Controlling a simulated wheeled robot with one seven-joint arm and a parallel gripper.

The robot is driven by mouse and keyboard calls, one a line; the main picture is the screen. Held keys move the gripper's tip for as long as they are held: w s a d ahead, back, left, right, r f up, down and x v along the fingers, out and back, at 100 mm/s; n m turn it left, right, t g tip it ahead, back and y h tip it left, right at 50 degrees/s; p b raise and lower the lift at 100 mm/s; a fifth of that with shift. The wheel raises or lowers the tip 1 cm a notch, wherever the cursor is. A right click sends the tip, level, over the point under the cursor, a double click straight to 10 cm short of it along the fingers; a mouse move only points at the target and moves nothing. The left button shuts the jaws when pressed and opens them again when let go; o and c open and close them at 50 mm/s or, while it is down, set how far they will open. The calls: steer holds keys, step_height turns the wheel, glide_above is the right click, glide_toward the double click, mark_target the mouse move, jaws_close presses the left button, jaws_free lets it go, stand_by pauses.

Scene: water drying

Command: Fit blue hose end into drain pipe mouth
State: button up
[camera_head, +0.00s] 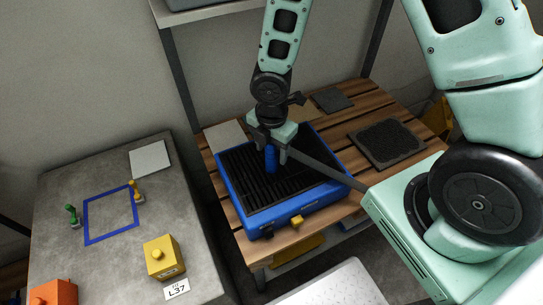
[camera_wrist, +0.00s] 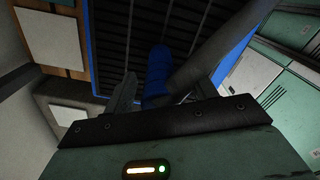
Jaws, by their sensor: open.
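A short blue cylinder, which looks like the blue hose end (camera_head: 271,161), stands upright over the black slatted top of a blue tray-like unit (camera_head: 262,217). My gripper (camera_head: 272,148) points down at it with its jaws open. In the wrist view the blue piece (camera_wrist: 158,72) lies in front of the jaws, between the two fingers (camera_wrist: 157,97); I cannot tell whether either finger touches it. A dark grey bar or tube (camera_head: 325,170) slants from beside the gripper toward the lower right. I cannot make out a drain pipe mouth for certain.
The unit sits on a slatted wooden table (camera_head: 222,189) with a dark square mat (camera_head: 387,144) at right. A grey table (camera_head: 115,265) at left holds a yellow block (camera_head: 164,258), an orange block (camera_head: 53,293), a blue square outline and small green and yellow pieces.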

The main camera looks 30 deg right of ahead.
steer(key=shift+f, duration=0.5)
steer(key=c, duration=1.2)
step_height(320, 180, up, 10)
steer(key=p, duration=0.2)
steer(key=shift+r+p, duration=0.1)
steer(key=shift+p, duration=0.3)
